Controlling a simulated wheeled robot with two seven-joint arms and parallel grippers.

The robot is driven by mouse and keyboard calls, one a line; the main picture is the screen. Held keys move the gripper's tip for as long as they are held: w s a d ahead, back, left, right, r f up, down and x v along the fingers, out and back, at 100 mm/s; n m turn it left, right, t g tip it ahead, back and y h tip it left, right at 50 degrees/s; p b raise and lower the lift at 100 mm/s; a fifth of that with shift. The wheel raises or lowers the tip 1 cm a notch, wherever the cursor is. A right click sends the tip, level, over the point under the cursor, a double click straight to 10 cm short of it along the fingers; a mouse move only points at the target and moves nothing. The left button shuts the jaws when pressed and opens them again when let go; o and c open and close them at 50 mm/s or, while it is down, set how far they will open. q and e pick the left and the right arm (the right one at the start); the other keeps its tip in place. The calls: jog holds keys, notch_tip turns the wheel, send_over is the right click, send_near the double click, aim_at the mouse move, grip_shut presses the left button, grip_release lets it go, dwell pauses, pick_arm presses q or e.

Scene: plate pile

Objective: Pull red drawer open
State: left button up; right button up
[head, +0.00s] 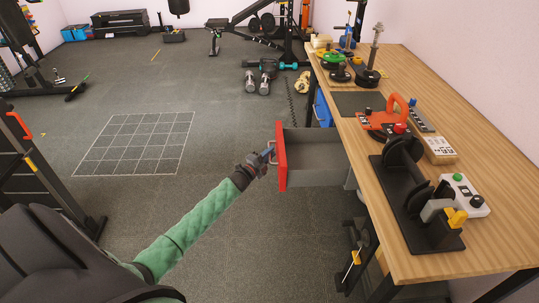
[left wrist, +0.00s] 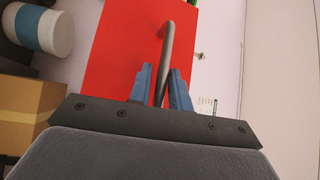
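The red drawer (head: 281,156) stands pulled out to the left from under the wooden workbench, with its grey inside (head: 315,150) showing empty. Its metal handle (head: 272,153) is on the red front and also shows in the left wrist view (left wrist: 168,45). My left gripper (head: 268,152) is at the handle, in front of the red face. In the left wrist view its two blue fingers (left wrist: 162,82) lie close on either side of the handle bar, shut on it. My right gripper is in neither view.
The workbench (head: 480,135) runs along the right, bearing a black rack with plates (head: 405,170), an orange-handled tool (head: 398,110) and a button box (head: 463,193). A blue drawer (head: 322,110) lies farther back. Dumbbells (head: 264,77) lie on the floor beyond. Floor left of the drawer is clear.

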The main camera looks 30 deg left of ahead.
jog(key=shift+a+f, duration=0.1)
